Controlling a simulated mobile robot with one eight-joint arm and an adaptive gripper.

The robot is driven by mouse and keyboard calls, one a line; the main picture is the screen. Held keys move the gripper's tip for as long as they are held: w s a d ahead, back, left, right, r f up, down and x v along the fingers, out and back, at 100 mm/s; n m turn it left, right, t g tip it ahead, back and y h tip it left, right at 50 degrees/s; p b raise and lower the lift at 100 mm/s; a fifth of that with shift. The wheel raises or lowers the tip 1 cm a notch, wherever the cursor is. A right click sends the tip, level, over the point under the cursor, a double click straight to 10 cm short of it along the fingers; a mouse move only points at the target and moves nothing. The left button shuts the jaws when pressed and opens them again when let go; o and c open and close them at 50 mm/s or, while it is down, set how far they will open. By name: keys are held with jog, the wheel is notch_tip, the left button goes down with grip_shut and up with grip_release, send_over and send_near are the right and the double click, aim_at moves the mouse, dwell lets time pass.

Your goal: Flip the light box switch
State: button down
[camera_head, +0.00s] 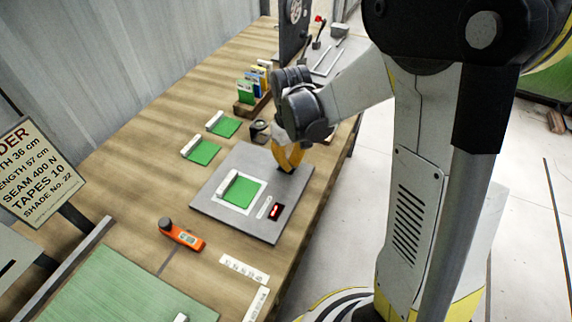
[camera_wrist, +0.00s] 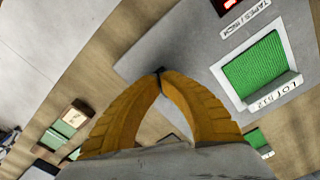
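The light box (camera_head: 255,226) is a flat grey plate on the wooden bench. A green woven swatch (camera_head: 241,193) with a white tag lies on its framed window. The red switch (camera_head: 276,212) sits in a dark housing at the plate's right side, beside a white label strip. My gripper (camera_head: 288,170) has orange fingers and is over the plate's far right corner, above the switch in the picture. In the wrist view, the fingertips (camera_wrist: 159,71) meet with nothing seen between them, over the plate's edge (camera_wrist: 150,50). The switch (camera_wrist: 229,5) is partly cut off at the top there.
An orange handheld meter (camera_head: 182,235) lies nearer on the bench. Two green swatches (camera_head: 204,151) lie beyond the plate, and a rack of coloured cards (camera_head: 252,100) stands behind. A dark round pot (camera_head: 259,130) is close to my gripper.

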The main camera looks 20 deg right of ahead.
jog(key=shift+r+p, duration=2.1)
jog(key=shift+r, duration=1)
jog(key=shift+r, duration=0.1)
jog(key=s+r+m+t, duration=0.3)
jog(key=s+r+t, duration=0.4)
jog(key=s+r, duration=0.6)
jog(key=shift+a+r, duration=0.35)
jog(key=shift+a, duration=0.05)
